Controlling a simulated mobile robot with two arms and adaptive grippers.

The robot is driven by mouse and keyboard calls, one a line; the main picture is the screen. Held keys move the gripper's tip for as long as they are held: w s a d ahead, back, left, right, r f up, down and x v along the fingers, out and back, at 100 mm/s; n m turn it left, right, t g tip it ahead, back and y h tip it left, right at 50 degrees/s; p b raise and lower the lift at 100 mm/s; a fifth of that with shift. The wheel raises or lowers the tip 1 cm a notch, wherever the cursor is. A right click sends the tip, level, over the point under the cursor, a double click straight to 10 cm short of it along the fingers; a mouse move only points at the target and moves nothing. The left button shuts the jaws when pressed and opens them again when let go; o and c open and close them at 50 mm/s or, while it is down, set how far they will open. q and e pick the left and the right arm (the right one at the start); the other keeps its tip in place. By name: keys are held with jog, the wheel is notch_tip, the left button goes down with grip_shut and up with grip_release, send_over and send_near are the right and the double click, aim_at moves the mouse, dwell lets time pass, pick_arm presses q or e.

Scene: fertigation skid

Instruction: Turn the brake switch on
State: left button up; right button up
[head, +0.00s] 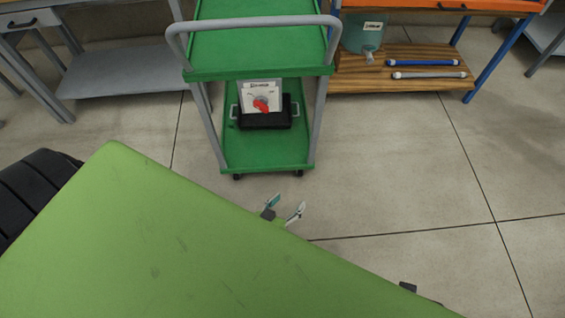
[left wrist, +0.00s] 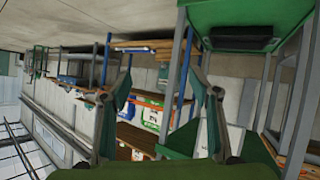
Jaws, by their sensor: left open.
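A white panel with a red rotary knob (head: 261,104) stands in a black tray with side handles (head: 266,121) on the lower shelf of a green cart (head: 270,155). The panel's lettering is too small to read. My left gripper (head: 286,207) is open and empty, in front of the cart, well apart from the panel. In the left wrist view its two fingers (left wrist: 162,85) are spread with nothing between them. A small dark piece (head: 408,287), perhaps part of my right gripper, shows low right; its fingers are hidden.
The cart's grey push handle (head: 250,23) and upper shelf sit above the panel. A wooden shelf (head: 430,83) at the right holds a teal container (head: 362,38) and blue and white tubes (head: 422,63). A grey bench (head: 125,72) is at the left. Floor (head: 400,165) right of the cart is clear.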

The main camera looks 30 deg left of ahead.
pick_arm(q)
jog(key=shift+m+g, duration=0.5)
jog(key=shift+g, duration=0.4)
jog(key=shift+s+d+f+p, duration=0.1)
jog(key=shift+s+f+p, duration=0.2)
jog(key=shift+s+f, duration=0.3)
jog(key=shift+s+f+p, duration=0.25)
jog(key=shift+s+f, duration=0.1)
jog(key=shift+s, duration=0.5)
jog(key=shift+s+d+f+p, duration=0.1)
jog(key=shift+s+f+p, duration=0.2)
jog(key=shift+s+f, duration=0.3)
pick_arm(e)
jog(key=shift+w+v, duration=0.15)
jog(key=shift+v, duration=0.45)
jog(key=shift+w+v, duration=0.15)
jog(key=shift+v, duration=0.4)
pick_arm(q)
jog(key=shift+s+r, duration=0.1)
pick_arm(e)
jog(key=shift+r, duration=0.1)
